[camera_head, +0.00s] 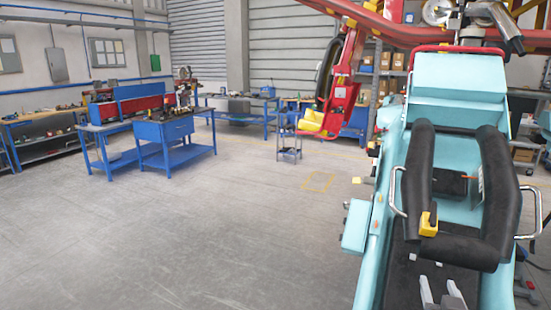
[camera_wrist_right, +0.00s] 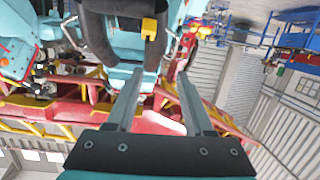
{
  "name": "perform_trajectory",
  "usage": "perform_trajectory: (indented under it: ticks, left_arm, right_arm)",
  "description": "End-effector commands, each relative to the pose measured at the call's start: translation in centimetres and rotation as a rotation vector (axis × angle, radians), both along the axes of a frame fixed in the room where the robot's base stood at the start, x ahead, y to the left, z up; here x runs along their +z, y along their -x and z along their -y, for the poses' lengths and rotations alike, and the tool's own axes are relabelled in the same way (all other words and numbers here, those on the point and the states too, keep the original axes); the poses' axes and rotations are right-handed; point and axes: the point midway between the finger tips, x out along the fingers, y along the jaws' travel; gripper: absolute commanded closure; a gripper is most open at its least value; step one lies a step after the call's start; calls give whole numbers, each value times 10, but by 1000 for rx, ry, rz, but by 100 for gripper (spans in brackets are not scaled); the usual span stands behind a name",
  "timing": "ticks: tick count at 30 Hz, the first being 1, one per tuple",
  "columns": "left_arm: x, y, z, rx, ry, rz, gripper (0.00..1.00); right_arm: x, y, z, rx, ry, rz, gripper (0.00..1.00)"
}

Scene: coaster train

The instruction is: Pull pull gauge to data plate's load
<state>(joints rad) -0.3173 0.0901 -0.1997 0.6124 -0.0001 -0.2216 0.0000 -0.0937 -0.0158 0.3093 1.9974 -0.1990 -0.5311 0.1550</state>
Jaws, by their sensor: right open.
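A yellow block-shaped piece (camera_head: 428,224) sits on the lower left of the black padded restraint (camera_head: 418,170) of a teal coaster seat. It also shows in the right wrist view (camera_wrist_right: 149,28). I cannot tell whether it is the pull gauge. A small white label (camera_head: 481,184) with dark marks is on the restraint's right inner side; I cannot tell whether it is the data plate, and no load figure is readable. My right gripper (camera_head: 439,285) is open and empty, below the yellow piece and apart from it. Its two fingers also show in the wrist view (camera_wrist_right: 160,73). My left gripper is not in view.
Metal grab handles (camera_head: 395,192) flank the seat. A dark box (camera_head: 450,184) with an orange bit lies inside the restraint. A red beam (camera_head: 400,32) crosses overhead, and a red car part (camera_head: 341,92) hangs behind. Blue workbenches (camera_head: 178,128) stand left; the floor between is clear.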

Motion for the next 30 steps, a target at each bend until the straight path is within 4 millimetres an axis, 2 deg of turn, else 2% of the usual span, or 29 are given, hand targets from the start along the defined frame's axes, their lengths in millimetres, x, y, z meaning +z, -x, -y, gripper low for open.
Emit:
perform_trajectory:
  ticks: [5, 7, 12, 17, 25, 30]
  left_arm:
    - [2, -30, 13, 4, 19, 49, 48]
    - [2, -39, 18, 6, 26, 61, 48]
    - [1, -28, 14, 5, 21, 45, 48]
    - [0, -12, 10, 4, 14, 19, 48]
    - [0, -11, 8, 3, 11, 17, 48]
    - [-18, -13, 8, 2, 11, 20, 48]
  right_arm:
    - [-41, 32, -40, 81, -34, -221, 48]
    - [-60, 53, -60, 126, -50, -332, 48]
    - [-100, 116, -113, 246, -90, -615, 48]
    - [-119, 171, -147, 340, -115, -815, 48]
    - [-131, 254, -186, 477, -141, -1085, 48]
    - [-183, 245, -186, 471, -143, -1097, 48]
